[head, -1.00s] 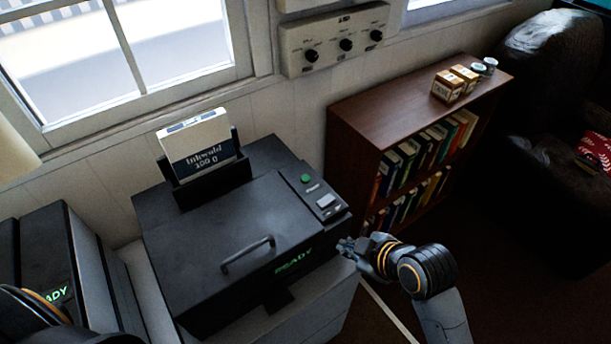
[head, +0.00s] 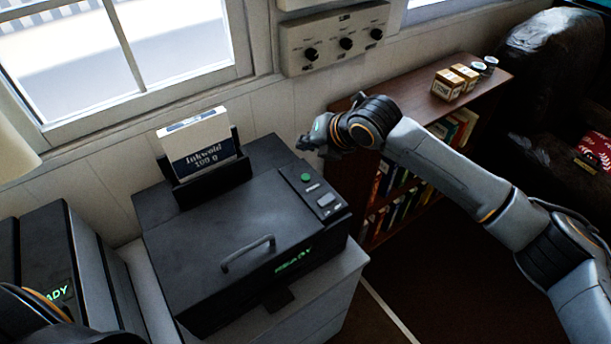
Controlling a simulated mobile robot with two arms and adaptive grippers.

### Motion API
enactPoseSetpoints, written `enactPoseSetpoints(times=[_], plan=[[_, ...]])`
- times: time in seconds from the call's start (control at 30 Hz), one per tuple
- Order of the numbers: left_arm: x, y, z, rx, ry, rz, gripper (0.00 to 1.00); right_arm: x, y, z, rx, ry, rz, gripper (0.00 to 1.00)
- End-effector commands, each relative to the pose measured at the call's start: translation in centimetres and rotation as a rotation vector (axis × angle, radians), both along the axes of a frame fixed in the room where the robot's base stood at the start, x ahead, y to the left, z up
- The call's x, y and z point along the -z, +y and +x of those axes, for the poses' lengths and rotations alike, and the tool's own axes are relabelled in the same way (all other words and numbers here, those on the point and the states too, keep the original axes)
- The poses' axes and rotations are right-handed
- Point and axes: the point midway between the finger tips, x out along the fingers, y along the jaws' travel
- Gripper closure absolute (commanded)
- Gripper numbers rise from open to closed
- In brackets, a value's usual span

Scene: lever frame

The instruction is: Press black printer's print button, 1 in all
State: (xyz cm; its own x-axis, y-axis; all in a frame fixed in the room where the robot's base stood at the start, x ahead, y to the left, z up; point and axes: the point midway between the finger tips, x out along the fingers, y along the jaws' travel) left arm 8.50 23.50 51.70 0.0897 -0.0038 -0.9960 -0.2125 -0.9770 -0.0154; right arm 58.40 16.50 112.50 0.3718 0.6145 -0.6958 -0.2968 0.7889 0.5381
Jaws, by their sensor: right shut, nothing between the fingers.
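The black printer (head: 200,262) stands on a light cabinet, with a green READY display on its front. Its control strip at the right of the top carries a round green button (head: 306,177) and a pale square button (head: 326,200). Which one prints I cannot read. My right gripper (head: 306,146) is shut and empty, above and just behind the green button in the picture, apart from it. At the lower left edge a part of my left arm shows, but its gripper is out of view.
A pack of Inkwold paper (head: 197,143) stands upright in the printer's rear feed. A second dark machine (head: 60,255) stands at the left. A wall panel with knobs (head: 335,40) hangs above. A brown bookshelf (head: 490,85) with small boxes is at the right, behind my right arm.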

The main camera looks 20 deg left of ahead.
Motion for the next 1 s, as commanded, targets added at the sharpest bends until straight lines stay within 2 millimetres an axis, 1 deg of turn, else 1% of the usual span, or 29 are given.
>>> enactPoseSetpoints(times=[0.03,0.13,0.43,0.57,0.77,1.0], plan=[[0.0,0.0,0.0,0.0,0.0,0.0,0.52,-0.3,-0.1,0.5,-0.009,-0.019,-0.013,1.0],[0.0,0.0,0.0,0.0,-0.001,0.0,0.52,-0.5,-0.2,0.8,-0.023,-0.035,-0.025,1.0],[0.0,0.0,0.1,0.0,-0.001,0.0,0.52,-0.5,-0.2,0.8,-0.024,-0.037,-0.025,1.0],[0.2,0.0,0.1,0.0,-0.001,0.0,0.52,-0.2,-0.2,0.8,-0.023,-0.037,-0.025,1.0],[1.5,0.0,0.1,0.0,-0.002,0.0,0.52,1.3,-0.2,0.8,-0.024,-0.036,-0.025,1.0],[4.2,0.0,0.1,0.0,-0.002,0.0,0.52,4.6,-0.2,0.8,-0.023,-0.037,-0.025,1.0]])
